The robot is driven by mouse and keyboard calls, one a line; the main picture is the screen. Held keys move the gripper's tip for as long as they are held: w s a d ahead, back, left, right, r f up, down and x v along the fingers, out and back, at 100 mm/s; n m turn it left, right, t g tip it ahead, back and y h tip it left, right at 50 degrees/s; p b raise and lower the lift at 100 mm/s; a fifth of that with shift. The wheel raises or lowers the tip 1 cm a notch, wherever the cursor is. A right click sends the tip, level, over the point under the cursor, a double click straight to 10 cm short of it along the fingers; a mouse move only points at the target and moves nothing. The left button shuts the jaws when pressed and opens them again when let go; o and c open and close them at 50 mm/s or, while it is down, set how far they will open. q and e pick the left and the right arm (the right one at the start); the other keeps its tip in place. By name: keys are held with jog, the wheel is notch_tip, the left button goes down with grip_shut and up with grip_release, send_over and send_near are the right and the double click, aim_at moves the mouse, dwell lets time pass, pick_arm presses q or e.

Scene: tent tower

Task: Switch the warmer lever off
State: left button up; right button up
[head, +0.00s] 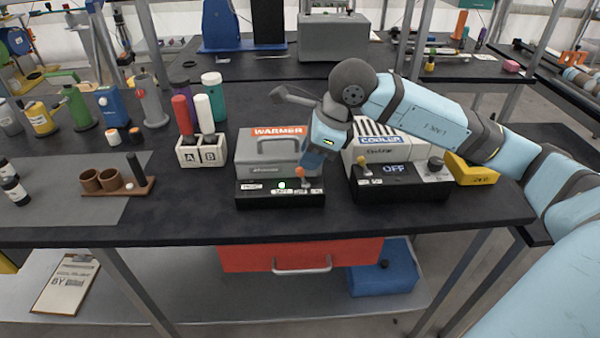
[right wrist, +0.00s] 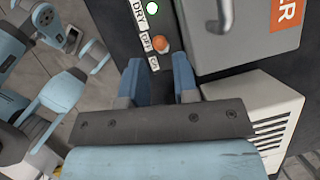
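The warmer (head: 262,152) is a grey box with an orange WARMER label and a black control strip (head: 258,198) in front. A green light (head: 282,185) is lit on the strip. The orange-knobbed lever (head: 300,172) stands at the strip's right part; it also shows in the right wrist view (right wrist: 161,44), beside the OFF label (right wrist: 147,42). I cannot tell its exact setting. My right gripper (right wrist: 160,68) is open and empty, its two blue fingers pointing at the lever. The knob lies just beyond the gap between the fingertips, apart from both.
The cooler (head: 380,150), its display reading OFF, stands close to the right of the warmer. A white A/B block (head: 203,151) with bottles is to the left. A yellow box (head: 470,170) is at the right. The dark bench top (head: 180,225) is bare in front of the block.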

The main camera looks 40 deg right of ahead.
aim_at(298, 169)
jog(key=x, duration=0.5)
jog(key=shift+w+a+f, duration=0.1)
jog(key=shift+f, duration=0.2)
pick_arm(q)
jog(key=shift+w+d+r, duration=0.1)
jog(key=shift+r, duration=0.1)
pick_arm(e)
grip_shut()
jog(key=shift+w+a+r+g+h, duration=0.1)
jog(key=shift+w+a+g+h, duration=0.05)
jog(key=shift+a+g+h, duration=0.2)
pick_arm(q)
jog(key=shift+f, duration=0.2)
pick_arm(e)
jog(key=shift+g+h, duration=0.25)
jog(key=shift+h, duration=0.3)
pick_arm(q)
jog(key=shift+r, duration=0.1)
pick_arm(e)
grip_release()
